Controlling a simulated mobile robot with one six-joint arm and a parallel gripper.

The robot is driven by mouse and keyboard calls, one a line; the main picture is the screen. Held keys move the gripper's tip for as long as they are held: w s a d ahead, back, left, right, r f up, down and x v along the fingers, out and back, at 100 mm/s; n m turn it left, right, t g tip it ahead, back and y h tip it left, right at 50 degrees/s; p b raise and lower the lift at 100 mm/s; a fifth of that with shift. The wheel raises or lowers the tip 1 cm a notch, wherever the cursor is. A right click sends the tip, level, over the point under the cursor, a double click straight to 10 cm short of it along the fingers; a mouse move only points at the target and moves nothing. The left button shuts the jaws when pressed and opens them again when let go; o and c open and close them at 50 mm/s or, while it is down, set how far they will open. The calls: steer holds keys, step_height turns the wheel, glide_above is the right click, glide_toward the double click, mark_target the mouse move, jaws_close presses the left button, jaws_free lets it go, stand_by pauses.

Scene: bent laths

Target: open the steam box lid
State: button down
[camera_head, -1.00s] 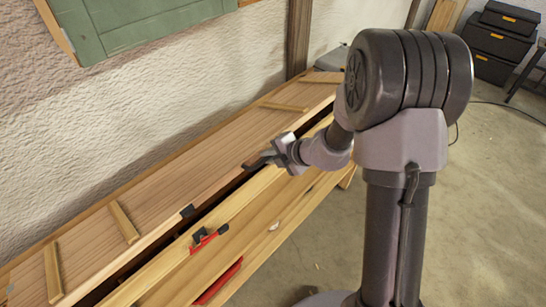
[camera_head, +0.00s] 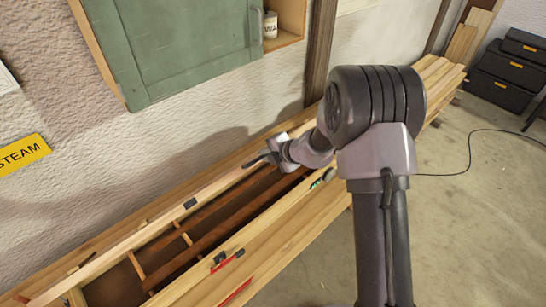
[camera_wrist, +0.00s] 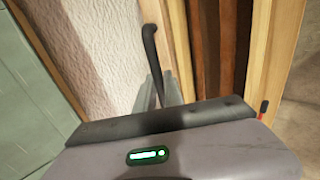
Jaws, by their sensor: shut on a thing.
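The steam box (camera_head: 250,222) is a long wooden box along the wall. Its lid (camera_head: 140,236) is raised, tilted up toward the wall and seen nearly edge-on, with the inside of the box showing. My gripper (camera_head: 268,155) is at the lid's front edge, shut on a dark curved handle (camera_wrist: 150,48). The handle's joint to the lid is hard to make out. A dark latch plate (camera_head: 190,203) sits on the lid edge. A red and dark latch (camera_head: 228,259) is on the box's front rim. In the wrist view the open box (camera_wrist: 215,45) lies right of the handle.
Brown laths and thin crosspieces (camera_head: 183,235) lie inside the box. A green cabinet (camera_head: 185,45) hangs on the wall above, beside a yellow STEAM sign (camera_head: 22,152). Black cases (camera_head: 503,72) stand at the far right. The floor (camera_head: 460,200) on the right is mostly clear, with a cable.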

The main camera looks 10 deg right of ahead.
steer(key=shift+w+a+r+p, duration=0.85)
steer(key=shift+w+r+p, duration=0.15)
steer(key=shift+w+r, duration=0.15)
steer(key=r+p, duration=0.1)
steer(key=w+a+r+p, duration=0.1)
steer(key=p, duration=0.1)
steer(key=shift+w+a+r, duration=0.15)
steer(key=shift+w, duration=0.15)
steer(key=w+a+r+p, duration=0.2)
steer(key=w+a+p, duration=0.4)
steer(key=w+p, duration=0.2)
steer(key=shift+w+a+r, duration=0.35)
steer(key=shift+w, duration=0.4)
steer(key=c, duration=1.9)
jaws_free()
steer(key=o, duration=0.7)
steer(key=shift+o, duration=0.2)
